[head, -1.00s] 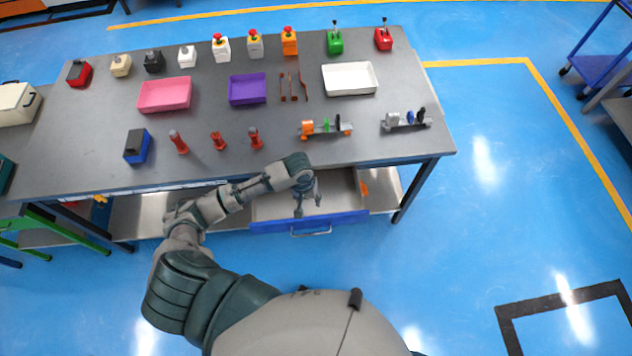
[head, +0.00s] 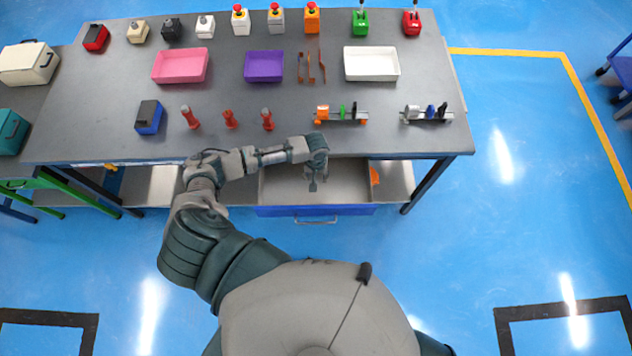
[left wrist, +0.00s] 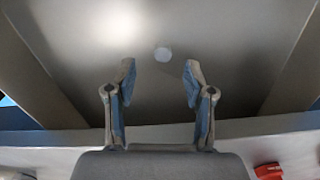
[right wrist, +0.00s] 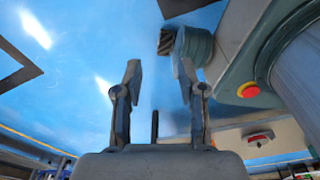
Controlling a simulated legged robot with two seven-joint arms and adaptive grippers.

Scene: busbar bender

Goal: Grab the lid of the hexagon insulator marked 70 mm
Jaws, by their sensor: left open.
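Three red upright pieces, at left (head: 190,117), middle (head: 229,118) and right (head: 267,119), stand near the table's front edge and could be the insulators. Their markings are too small to read. No piece is clearly recognisable as a lid. My left gripper (head: 314,180) is open and empty over the open drawer (head: 345,188) under the table. In the left wrist view my left gripper (left wrist: 160,82) faces a grey surface with a small pale round spot (left wrist: 162,54); I cannot tell whether it is a disc or a mark. My right gripper (right wrist: 158,72) is open and empty, seen only in its wrist view.
A blue box (head: 149,117) and two small fixtures, with orange (head: 322,113) and grey (head: 411,113) parts, stand along the table front. Pink (head: 180,67), purple (head: 264,66) and white (head: 371,64) trays lie behind. The table edge (head: 400,155) overhangs the drawer.

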